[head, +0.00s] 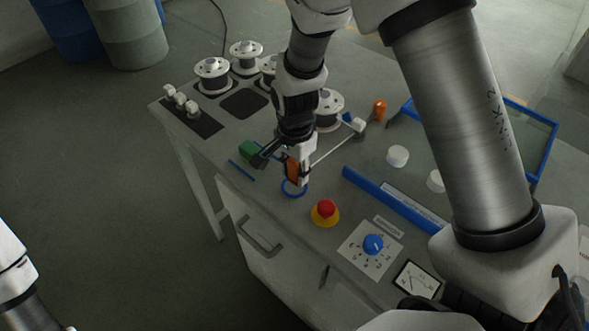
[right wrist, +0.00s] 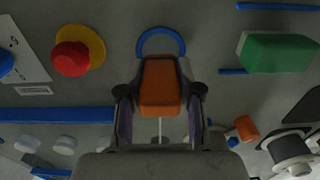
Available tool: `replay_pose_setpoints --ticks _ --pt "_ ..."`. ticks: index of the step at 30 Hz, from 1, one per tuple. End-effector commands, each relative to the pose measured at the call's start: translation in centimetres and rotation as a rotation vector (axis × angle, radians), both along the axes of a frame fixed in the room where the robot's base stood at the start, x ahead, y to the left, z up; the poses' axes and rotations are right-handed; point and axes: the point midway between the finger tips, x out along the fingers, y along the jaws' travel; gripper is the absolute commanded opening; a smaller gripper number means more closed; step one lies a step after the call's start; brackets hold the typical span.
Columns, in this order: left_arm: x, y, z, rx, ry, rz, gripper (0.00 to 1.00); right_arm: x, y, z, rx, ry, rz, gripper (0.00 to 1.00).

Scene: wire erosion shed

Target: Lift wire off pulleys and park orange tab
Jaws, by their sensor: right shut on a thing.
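My right gripper (head: 297,178) is shut on the orange tab (head: 292,171), above the table near its front edge. In the right wrist view the orange tab (right wrist: 160,86) sits between both fingers, close to a blue ring (right wrist: 160,34) marked on the surface. A thin pale wire (head: 332,150) runs from the tab towards a small white roller (head: 358,125) by an orange cylinder (head: 379,109). White pulleys (head: 212,75) stand at the back left; my right arm partly hides others. Of my left arm only a link shows; its gripper is out of view.
A green block (head: 249,149) lies left of the gripper. A red button (head: 326,208) on yellow, a blue dial (head: 373,244) and a long blue bar (head: 390,200) are to the right. Small white rollers (head: 180,100) stand at the left edge. A blue-framed tank (head: 545,150) is at the right.

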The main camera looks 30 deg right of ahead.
Motion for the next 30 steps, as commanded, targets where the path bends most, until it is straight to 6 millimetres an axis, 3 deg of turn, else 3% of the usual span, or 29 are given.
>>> replay_pose_setpoints --ticks 30 --pt "0.0 0.0 -0.8 0.0 0.0 0.001 0.41 0.0 0.0 -1.9 0.0 0.0 0.0 0.0"
